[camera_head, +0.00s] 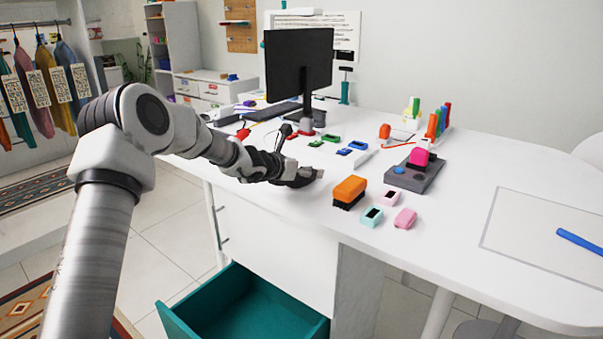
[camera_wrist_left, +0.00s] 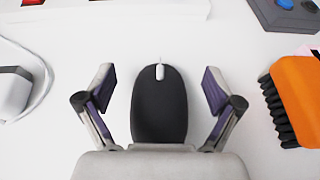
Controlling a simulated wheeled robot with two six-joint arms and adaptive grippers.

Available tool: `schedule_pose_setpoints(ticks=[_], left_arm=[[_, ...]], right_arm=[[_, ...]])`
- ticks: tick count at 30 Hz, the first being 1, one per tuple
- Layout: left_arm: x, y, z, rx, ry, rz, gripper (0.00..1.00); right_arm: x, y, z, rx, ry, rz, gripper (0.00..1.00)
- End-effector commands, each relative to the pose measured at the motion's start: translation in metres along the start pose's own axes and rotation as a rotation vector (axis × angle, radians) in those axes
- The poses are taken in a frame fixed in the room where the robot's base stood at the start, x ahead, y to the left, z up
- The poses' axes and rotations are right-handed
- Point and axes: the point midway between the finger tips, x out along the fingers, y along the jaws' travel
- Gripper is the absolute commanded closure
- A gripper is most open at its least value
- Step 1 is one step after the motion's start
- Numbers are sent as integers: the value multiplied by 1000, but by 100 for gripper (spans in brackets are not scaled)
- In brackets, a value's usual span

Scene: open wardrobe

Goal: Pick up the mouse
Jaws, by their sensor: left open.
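The mouse (camera_wrist_left: 159,110) is black with a light scroll wheel. In the left wrist view it lies on the white desk between the fingers of my left gripper (camera_wrist_left: 160,90). The fingers stand open on either side with a gap to the mouse on both sides. The rear end of the mouse is hidden by the gripper body. In the head view my left gripper (camera_head: 306,176) is low over the desk's front edge, and the mouse cannot be made out there. My right gripper is not in view.
An orange brush (camera_head: 349,190) lies right of my left gripper; it also shows in the wrist view (camera_wrist_left: 297,88). Pink and teal small items and a grey device (camera_head: 416,177) are further right. A monitor (camera_head: 298,65) stands behind. A teal drawer (camera_head: 240,305) is open below.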

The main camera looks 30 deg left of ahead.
Motion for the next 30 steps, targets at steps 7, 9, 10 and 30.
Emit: schedule_pose_setpoints(ticks=[7, 9, 10, 30], left_arm=[[0, 0, -1, 0, 1, 0, 74], [0, 0, -1, 0, 1, 0, 74], [0, 0, 0, 0, 1, 0, 74], [-37, 0, 89, 2, 0, 1, 74]], right_arm=[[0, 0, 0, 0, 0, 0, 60], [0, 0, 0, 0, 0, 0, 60], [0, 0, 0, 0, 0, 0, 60], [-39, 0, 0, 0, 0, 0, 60]])
